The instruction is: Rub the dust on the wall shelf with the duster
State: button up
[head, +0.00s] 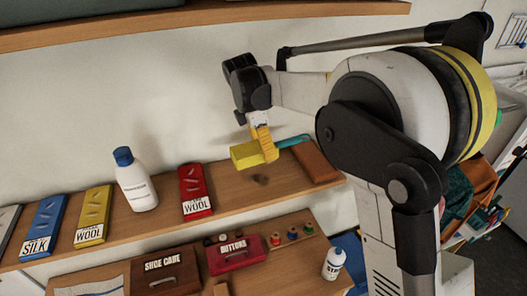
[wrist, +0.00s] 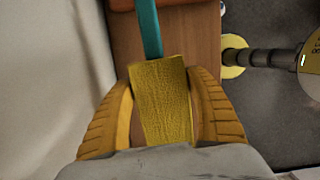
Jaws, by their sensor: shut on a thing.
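My gripper (head: 268,150) is shut on the duster, which has a yellow block head (head: 244,155) and a teal handle (head: 294,140). In the wrist view, the ribbed yellow fingers (wrist: 163,112) lie on both sides of the duster's yellow part (wrist: 160,90), with the teal handle (wrist: 149,28) pointing away. The duster is over the right part of the wooden wall shelf (head: 235,200). A dark dust patch (head: 261,180) lies on the shelf just below and in front of the duster head. I cannot tell whether the duster touches the shelf.
A brown block (head: 316,161) lies at the shelf's right end. Another shelf (head: 200,17) is above; a lower surface holds a shoe-care box (head: 165,272) and buttons box (head: 236,256).

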jog(key=shift+r, duration=0.5)
jog(key=shift+d+p+v, duration=0.15)
jog(key=shift+p+v, duration=0.3)
jog(key=shift+v, duration=0.3)
jog(key=shift+d+p+v, duration=0.15)
jog(key=shift+p+v, duration=0.25)
jog(key=shift+v, duration=0.35)
jog(key=shift+w, duration=0.1)
